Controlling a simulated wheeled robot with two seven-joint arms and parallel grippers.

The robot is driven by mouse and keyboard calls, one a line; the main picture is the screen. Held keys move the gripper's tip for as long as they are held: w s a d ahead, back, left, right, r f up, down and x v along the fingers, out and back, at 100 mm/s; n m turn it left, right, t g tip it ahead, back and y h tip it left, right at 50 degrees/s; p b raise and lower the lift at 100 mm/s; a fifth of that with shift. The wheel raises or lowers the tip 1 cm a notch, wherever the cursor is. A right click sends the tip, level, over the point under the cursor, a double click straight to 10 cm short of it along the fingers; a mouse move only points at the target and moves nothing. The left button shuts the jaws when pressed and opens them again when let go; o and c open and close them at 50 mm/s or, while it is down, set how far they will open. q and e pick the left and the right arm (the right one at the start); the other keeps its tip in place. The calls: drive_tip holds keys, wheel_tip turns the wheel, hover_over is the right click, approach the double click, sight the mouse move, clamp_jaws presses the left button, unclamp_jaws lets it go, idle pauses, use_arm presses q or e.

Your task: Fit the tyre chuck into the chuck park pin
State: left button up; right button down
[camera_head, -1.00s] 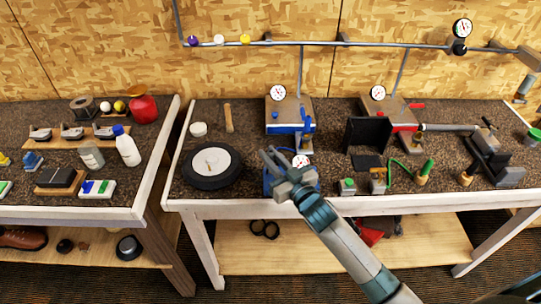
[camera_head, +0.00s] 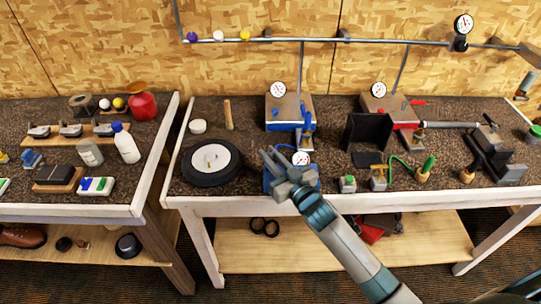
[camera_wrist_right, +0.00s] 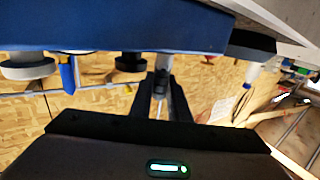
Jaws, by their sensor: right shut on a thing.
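My right gripper (camera_head: 272,153) is at the front of the right-hand bench, between the tyre and a blue box with a gauge (camera_head: 301,160). It covers part of that box. In the wrist view its fingers (camera_wrist_right: 162,105) are shut on a slim grey metal piece (camera_wrist_right: 162,80), which I take to be the tyre chuck; its far end is hard to make out. A blue body (camera_wrist_right: 110,32) fills the top of that view, close to the fingers. I cannot pick out the chuck park pin. My left gripper is not in view.
The tyre (camera_head: 212,162) lies flat left of the gripper. A blue gauge unit (camera_head: 289,108) and a red one (camera_head: 390,105) stand at the back. A black upright plate (camera_head: 366,133) and a green coiled hose (camera_head: 402,168) are to the right.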

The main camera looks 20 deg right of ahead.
drive_tip(key=shift+f+b, duration=0.35)
drive_tip(key=shift+f, duration=0.2)
drive_tip(key=c, duration=1.6)
unclamp_jaws()
drive_tip(key=shift+s, duration=0.15)
drive_tip(key=shift+b+v, duration=2.55)
drive_tip(key=shift+v, duration=6)
